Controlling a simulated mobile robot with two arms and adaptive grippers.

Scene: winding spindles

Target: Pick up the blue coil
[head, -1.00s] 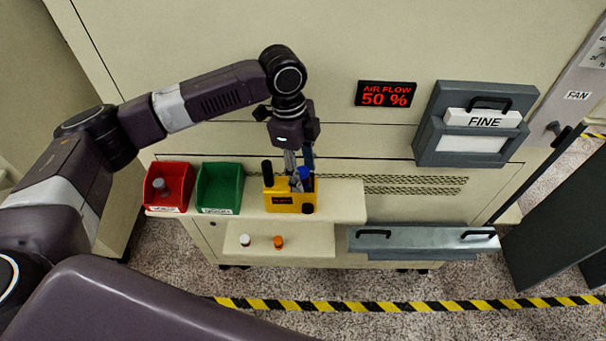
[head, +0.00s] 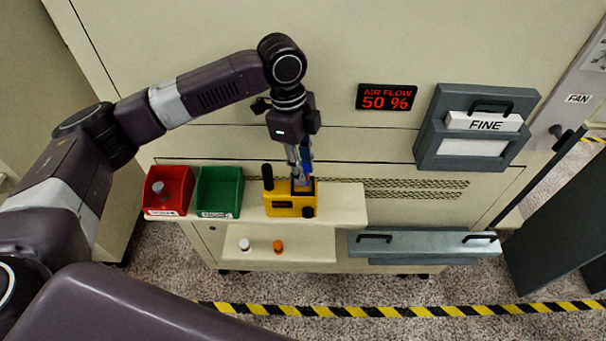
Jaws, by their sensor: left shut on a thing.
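The blue coil (head: 307,174) shows as a small blue patch, partly hidden by the fingers of my left gripper (head: 301,178). The gripper points down and is shut on the coil. Both are just over the dark opening in the top of the yellow device (head: 284,209), which stands on the cream shelf. I cannot tell whether the coil's lower end is clear of the opening. My right gripper is not in view.
A red bin (head: 159,204) holding a grey piece and an empty-looking green bin (head: 218,196) stand left of the device. A white piece (head: 244,245) and an orange piece (head: 278,247) are on the lower shelf (head: 310,246).

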